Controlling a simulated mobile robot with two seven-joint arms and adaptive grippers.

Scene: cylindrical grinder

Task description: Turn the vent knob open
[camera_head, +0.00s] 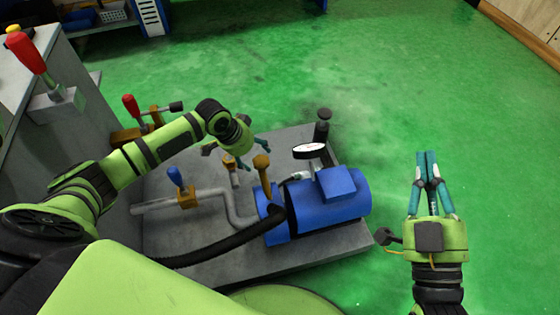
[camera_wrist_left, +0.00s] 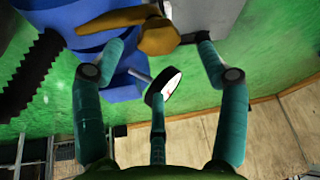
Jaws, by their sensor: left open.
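A brass-orange knob on a stem (camera_head: 261,163) stands on the left end of a blue pump (camera_head: 345,200). I take it for the vent knob, as no label shows. My left gripper (camera_head: 256,160) is open right at this knob. In the left wrist view its teal fingertips (camera_wrist_left: 161,48) stand apart on either side of the orange knob (camera_wrist_left: 158,36), with no clear contact. A round gauge (camera_head: 310,150) is beside it; it also shows in the left wrist view (camera_wrist_left: 168,84). My right gripper (camera_head: 425,154) is shut and empty over the green floor.
A pipe (camera_head: 160,207) with a blue-handled valve (camera_head: 175,177) and a black hose (camera_head: 225,245) lie left of the pump. A red-handled valve (camera_head: 131,105) and black post (camera_head: 323,115) stand behind. The floor at right is clear.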

